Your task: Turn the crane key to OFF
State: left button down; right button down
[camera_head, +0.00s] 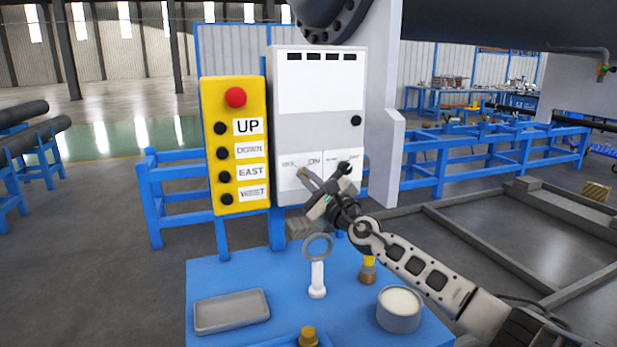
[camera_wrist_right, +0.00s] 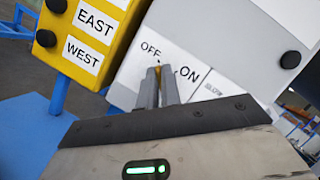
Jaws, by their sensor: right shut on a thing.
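The crane key shows as a small brass-coloured bit (camera_wrist_right: 158,69) between my right fingertips in the right wrist view, mostly hidden by them. It sits at the white switch plate (camera_head: 290,185), between the OFF label (camera_wrist_right: 150,50) and the ON label (camera_wrist_right: 189,76). The plate is low on the grey control box (camera_head: 316,120). My right gripper (camera_head: 306,176) reaches in from the lower right and is shut on the key. Which label the key points at cannot be told. My left gripper is not in view.
A yellow pendant panel (camera_head: 237,108) with a red button stands just left of the box. A dark knob (camera_head: 345,168) is close right of my gripper. Below, the blue table (camera_head: 235,275) bears a grey tray (camera_head: 231,328), a ring on a white stand (camera_head: 317,282) and a round tin (camera_head: 399,322).

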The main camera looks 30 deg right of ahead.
jog(key=shift+f, duration=0.1)
dwell(0.4)
jog(key=c, duration=1.6)
grip_release()
jog(key=shift+s, duration=0.1)
jog(key=shift+s, duration=0.3)
pick_arm(q)
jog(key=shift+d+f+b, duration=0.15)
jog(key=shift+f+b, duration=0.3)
jog(key=shift+b, duration=0.55)
pick_arm(e)
jog(key=v, duration=1.5)
